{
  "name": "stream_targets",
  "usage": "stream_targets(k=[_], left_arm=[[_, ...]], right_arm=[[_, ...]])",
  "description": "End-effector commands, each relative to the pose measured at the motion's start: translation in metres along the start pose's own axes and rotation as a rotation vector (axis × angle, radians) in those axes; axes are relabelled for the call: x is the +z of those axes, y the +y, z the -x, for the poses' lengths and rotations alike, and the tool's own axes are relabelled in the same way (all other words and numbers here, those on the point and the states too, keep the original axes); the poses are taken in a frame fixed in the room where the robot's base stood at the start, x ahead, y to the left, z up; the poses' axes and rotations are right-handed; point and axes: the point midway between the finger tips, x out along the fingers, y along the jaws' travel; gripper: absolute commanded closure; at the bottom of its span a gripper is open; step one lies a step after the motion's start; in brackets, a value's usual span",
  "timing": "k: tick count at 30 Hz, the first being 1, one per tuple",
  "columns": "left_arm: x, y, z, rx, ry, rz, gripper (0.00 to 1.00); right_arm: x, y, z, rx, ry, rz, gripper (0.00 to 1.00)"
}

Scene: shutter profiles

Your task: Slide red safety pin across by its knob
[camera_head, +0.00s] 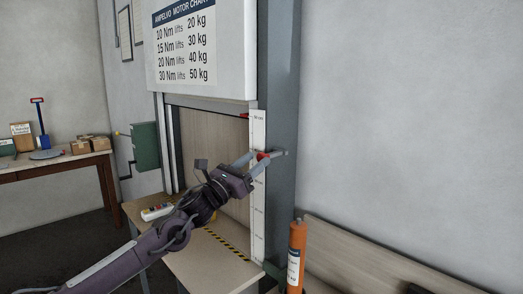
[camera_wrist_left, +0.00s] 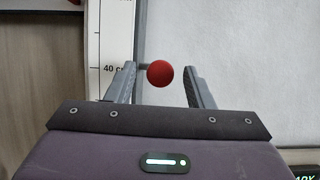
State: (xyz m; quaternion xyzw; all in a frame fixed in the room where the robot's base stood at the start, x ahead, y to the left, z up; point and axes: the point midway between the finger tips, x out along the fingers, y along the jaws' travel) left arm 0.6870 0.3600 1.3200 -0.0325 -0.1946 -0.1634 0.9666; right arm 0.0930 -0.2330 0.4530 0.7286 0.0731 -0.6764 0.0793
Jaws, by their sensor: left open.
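The red knob (camera_wrist_left: 160,74) of the safety pin is a round ball on a short grey stem in the left wrist view. It sits between the two open fingers of my left gripper (camera_wrist_left: 160,88), with a gap on either side, wider on the right. In the head view the red knob (camera_head: 263,156) shows partly behind the fingers of my left gripper (camera_head: 257,160), in front of the grey post. Most of the pin itself is hidden. My right gripper is in neither view.
A white height scale (camera_head: 257,210) runs down beside the grey post (camera_head: 279,100). A bench with a striped edge (camera_head: 226,243) lies below my left arm. An orange cylinder (camera_head: 297,252) stands at the lower right. A side table (camera_head: 50,163) with boxes stands far left.

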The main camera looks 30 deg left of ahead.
Motion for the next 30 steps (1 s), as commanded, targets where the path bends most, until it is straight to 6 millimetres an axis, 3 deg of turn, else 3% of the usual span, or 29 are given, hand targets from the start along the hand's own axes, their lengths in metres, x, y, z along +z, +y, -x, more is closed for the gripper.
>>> stream_targets(k=[6, 12, 16, 27, 30], left_arm=[[0.001, 0.0, -0.026, 0.0, 0.0, 0.002, 0.52], [-0.001, -0.001, -0.029, -0.001, 0.002, 0.001, 0.52], [-0.001, -0.001, -0.029, -0.001, 0.002, 0.001, 0.52], [-0.001, -0.001, -0.029, 0.0, 0.002, 0.001, 0.99], [-0.001, -0.001, -0.029, 0.0, 0.002, 0.001, 1.0]], right_arm=[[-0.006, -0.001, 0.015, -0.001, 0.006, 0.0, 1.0], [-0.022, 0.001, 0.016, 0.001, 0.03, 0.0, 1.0], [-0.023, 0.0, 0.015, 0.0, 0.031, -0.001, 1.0], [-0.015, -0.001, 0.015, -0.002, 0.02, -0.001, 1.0], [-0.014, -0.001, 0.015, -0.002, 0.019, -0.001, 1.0]])
